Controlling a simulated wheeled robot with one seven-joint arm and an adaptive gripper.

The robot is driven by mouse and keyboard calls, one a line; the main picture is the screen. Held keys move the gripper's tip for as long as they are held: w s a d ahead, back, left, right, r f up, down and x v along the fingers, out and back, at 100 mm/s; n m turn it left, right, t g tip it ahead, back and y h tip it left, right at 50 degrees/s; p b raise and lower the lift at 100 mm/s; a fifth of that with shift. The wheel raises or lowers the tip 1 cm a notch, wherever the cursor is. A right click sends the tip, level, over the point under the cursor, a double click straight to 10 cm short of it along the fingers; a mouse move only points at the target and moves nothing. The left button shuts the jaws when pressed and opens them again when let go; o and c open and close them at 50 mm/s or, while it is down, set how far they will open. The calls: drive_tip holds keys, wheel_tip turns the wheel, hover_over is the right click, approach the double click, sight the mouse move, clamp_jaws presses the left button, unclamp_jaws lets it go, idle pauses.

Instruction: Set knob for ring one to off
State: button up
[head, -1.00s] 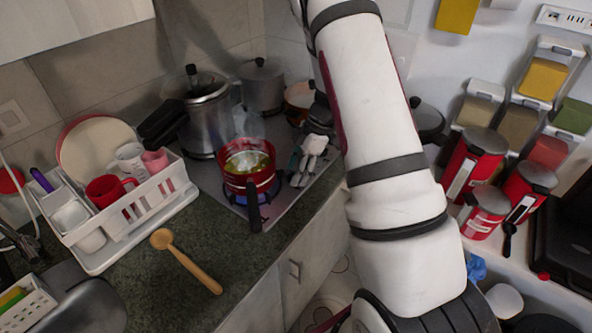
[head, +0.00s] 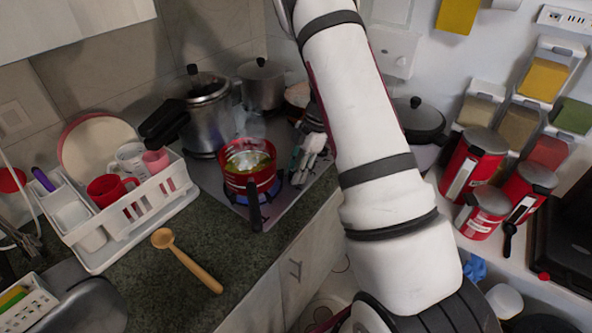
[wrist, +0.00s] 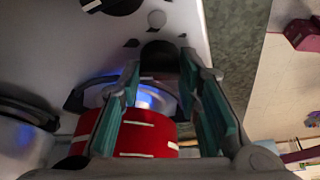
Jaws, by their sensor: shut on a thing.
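A black knob (wrist: 160,58) on the pale stove top (wrist: 180,18) sits between the fingertips of my gripper (wrist: 160,72) in the wrist view. The teal-padded fingers are shut on it, one on each side. I cannot read the knob's pointer or tell which ring it belongs to. A blue flame (wrist: 143,98) glows under a red pot, which shows below it in the wrist view (wrist: 145,140). In the head view, the pot (head: 250,180) steams on the lit burner, and my gripper (head: 300,172) is just to its right.
Another black knob (wrist: 112,4) is at the top of the wrist view. A pressure cooker (head: 208,120) and a tall pot (head: 262,85) stand behind the red pot. A wooden spoon (head: 188,262) lies on the counter beside the dish rack (head: 140,222). A lidded pan (head: 418,120) stands right of my arm.

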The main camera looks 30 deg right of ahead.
drive_tip(key=o, duration=1.2)
drive_tip(key=shift+c, duration=0.2)
drive_tip(key=v, duration=1.2)
drive_tip(key=shift+w, duration=0.1)
drive_tip(key=shift+c, duration=0.2)
